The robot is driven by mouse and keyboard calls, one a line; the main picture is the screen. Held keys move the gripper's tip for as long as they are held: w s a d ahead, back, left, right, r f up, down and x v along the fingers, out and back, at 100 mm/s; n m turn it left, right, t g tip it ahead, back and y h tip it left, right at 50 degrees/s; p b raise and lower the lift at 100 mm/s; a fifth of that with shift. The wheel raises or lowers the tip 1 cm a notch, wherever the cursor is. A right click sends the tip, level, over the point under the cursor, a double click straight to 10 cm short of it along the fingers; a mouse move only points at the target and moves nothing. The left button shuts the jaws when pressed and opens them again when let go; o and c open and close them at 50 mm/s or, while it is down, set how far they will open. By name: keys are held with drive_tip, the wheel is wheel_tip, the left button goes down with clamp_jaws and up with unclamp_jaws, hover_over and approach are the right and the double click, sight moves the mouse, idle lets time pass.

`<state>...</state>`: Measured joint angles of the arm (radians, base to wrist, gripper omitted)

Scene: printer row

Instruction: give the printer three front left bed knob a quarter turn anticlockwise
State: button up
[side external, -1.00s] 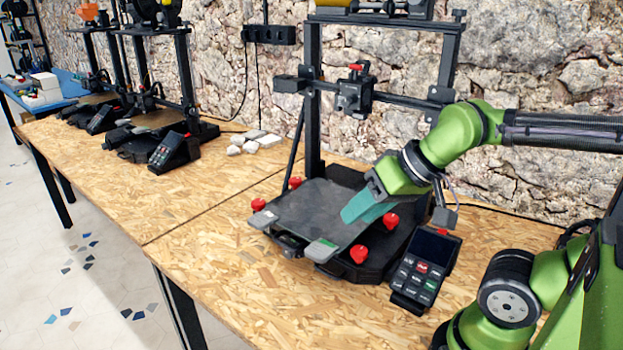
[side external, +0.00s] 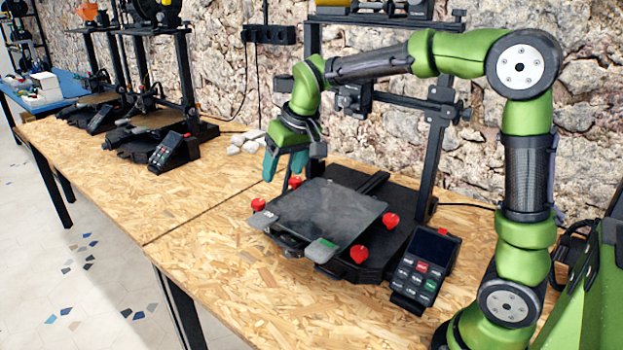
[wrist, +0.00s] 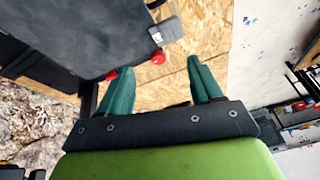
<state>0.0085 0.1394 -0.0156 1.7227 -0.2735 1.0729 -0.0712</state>
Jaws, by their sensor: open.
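The nearest printer has a dark square bed (side external: 325,215) with red knobs at its corners. The front left knob (side external: 258,204) sits beside a grey tab at the bed's front edge; it also shows in the wrist view (wrist: 157,57). The back left knob (side external: 295,182) is partly hidden by a finger in the wrist view (wrist: 112,75). My gripper (side external: 284,168) is open and empty, with teal fingers pointing down. It is above the bed's left side, close to the back left knob and apart from the front left one. Its fingers also show in the wrist view (wrist: 162,72).
Two more red knobs, the back right (side external: 391,220) and front right (side external: 359,254), are on the bed's right side. A keypad control box (side external: 425,268) stands at right. The printer's gantry (side external: 440,135) rises behind. Bare chipboard table (side external: 190,225) lies left of the printer.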

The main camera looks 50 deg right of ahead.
drive_tip(key=h, duration=0.1)
approach(258, 202)
drive_tip(key=shift+n, duration=0.3)
drive_tip(key=x, duration=0.8)
drive_tip(key=shift+s, duration=0.1)
drive_tip(key=shift+c, duration=0.3)
drive_tip(key=c, duration=1)
